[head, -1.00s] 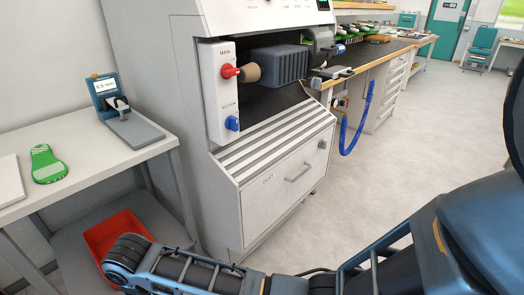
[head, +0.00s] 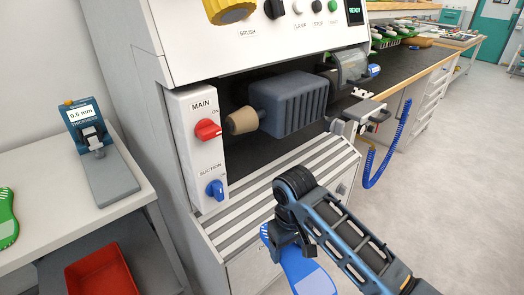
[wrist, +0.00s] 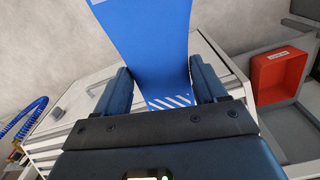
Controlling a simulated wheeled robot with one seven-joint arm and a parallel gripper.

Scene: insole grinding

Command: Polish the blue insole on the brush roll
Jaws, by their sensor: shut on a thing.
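The blue insole (head: 306,273) hangs from my gripper (head: 288,244), low in front of the grinding machine's slatted front. In the wrist view the insole (wrist: 145,40) lies between the two dark fingers of my gripper (wrist: 160,70), its white-striped end nearest the palm. My gripper is shut on that end. The grinding machine (head: 155,130) holds a tan cone (head: 242,121) and a ribbed blue-grey block (head: 295,103) in its opening. I cannot tell for sure which part is the brush roll. The insole is apart from these parts.
A red MAIN switch (head: 207,130) and a blue SUCTION switch (head: 215,189) sit left of the opening. A yellow knob (head: 230,10) is above, by the BRUSH label. A thickness gauge (head: 105,160) and a green insole (head: 7,218) are on the left table; a red bin (head: 103,272) is below.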

